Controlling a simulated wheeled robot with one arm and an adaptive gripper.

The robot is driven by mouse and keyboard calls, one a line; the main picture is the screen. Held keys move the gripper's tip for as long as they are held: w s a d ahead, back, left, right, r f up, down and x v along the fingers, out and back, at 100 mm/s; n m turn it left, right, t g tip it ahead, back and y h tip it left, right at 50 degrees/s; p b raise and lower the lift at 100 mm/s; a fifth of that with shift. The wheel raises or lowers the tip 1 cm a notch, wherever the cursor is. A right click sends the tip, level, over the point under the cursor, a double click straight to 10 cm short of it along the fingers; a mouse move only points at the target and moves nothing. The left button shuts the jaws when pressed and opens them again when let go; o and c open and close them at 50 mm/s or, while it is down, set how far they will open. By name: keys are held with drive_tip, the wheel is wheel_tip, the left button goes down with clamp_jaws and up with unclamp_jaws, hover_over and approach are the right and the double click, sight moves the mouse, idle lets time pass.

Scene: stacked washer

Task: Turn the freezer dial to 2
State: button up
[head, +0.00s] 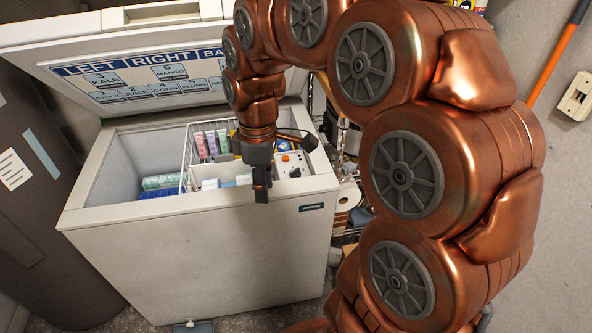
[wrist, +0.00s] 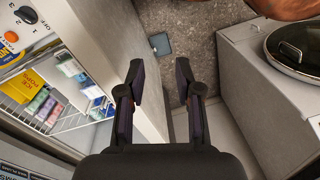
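The open white chest freezer (head: 200,245) stands at the left in the head view. Its control panel (head: 303,160) is inside the right end, with an orange button (head: 285,158) and a small dark dial. In the wrist view the panel is at the upper left, with the black dial (wrist: 27,14) and the orange button (wrist: 11,37). My gripper (head: 261,190) is over the freezer's front rim, left of the panel. In the wrist view its fingers (wrist: 160,80) are apart and empty, pointing down past the front wall, away from the dial.
The raised lid (head: 150,70) carries a label chart. A wire basket (head: 188,150) and coloured packages (head: 210,143) are inside the freezer. A white appliance (wrist: 240,95) with a round dark glass door stands at the right in the wrist view. Floor shows between it and the freezer.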

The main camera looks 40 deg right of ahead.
drive_tip(key=w+d+f+n+b, duration=0.3)
drive_tip(key=w+d+f+n, duration=0.2)
drive_tip(key=w+d, duration=0.55)
drive_tip(key=n+b, duration=0.2)
drive_tip(key=n, duration=0.2)
hover_over(296, 169)
drive_tip(key=shift+t, duration=0.3)
wheel_tip(296, 169, down, 6)
drive_tip(key=shift+a+f, duration=0.1)
drive_tip(key=shift+a, duration=0.05)
drive_tip(key=shift+d+f, duration=0.2)
drive_tip(key=shift+f, duration=0.05)
wheel_tip(296, 169, down, 7)
drive_tip(key=shift+f+p, duration=0.2)
drive_tip(key=shift+p, duration=0.3)
drive_tip(key=shift+c, duration=0.3)
clamp_jaws()
